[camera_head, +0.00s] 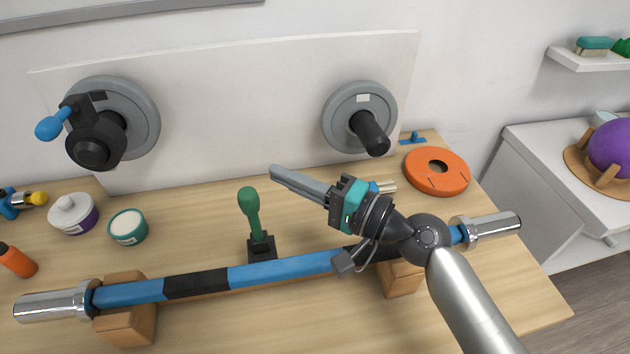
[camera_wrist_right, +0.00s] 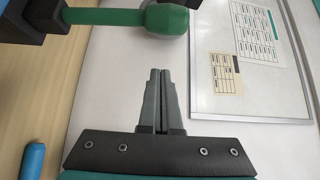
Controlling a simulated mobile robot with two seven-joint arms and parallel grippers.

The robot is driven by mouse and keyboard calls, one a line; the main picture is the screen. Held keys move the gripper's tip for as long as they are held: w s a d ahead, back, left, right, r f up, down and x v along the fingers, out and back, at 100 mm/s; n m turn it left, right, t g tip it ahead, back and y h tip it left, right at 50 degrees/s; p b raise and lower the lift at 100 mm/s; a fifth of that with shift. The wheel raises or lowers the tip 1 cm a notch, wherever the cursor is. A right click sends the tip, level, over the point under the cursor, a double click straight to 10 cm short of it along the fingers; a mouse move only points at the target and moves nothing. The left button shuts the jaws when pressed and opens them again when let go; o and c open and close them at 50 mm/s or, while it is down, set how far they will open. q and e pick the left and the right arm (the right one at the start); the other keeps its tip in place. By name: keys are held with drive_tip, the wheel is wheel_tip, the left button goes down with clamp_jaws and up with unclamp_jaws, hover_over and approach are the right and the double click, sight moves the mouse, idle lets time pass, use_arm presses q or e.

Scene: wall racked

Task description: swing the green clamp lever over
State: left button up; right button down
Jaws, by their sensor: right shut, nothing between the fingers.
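The green clamp lever (camera_head: 251,208) stands nearly upright on its small black base (camera_head: 262,247), on the wooden bench behind the blue bar. In the right wrist view the lever (camera_wrist_right: 110,19) lies across the top, its thick green knob beyond my fingertips. My right gripper (camera_head: 274,172) is shut and empty. In the head view its fingertips are above and a little right of the lever's knob, with a gap in the picture. The right wrist view shows the two fingers (camera_wrist_right: 157,72) pressed together, apart from the lever. My left gripper is not in view.
A blue bar with chrome ends (camera_head: 285,268) rests on wooden blocks (camera_head: 125,322) in front of the lever. Two grey wall discs (camera_head: 148,112) (camera_head: 338,126) are behind. An orange disc (camera_head: 451,184), a white jar (camera_head: 73,216) and a teal tub (camera_head: 127,239) stand on the bench.

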sight(253, 216)
drive_tip(key=shift+s+a+f+p, duration=0.1)
drive_tip(key=shift+s+a+p, duration=0.35)
drive_tip(key=shift+s, duration=0.35)
drive_tip(key=shift+s+a+p, duration=0.25)
drive_tip(key=shift+s+a, duration=0.3)
drive_tip(key=shift+s, duration=0.2)
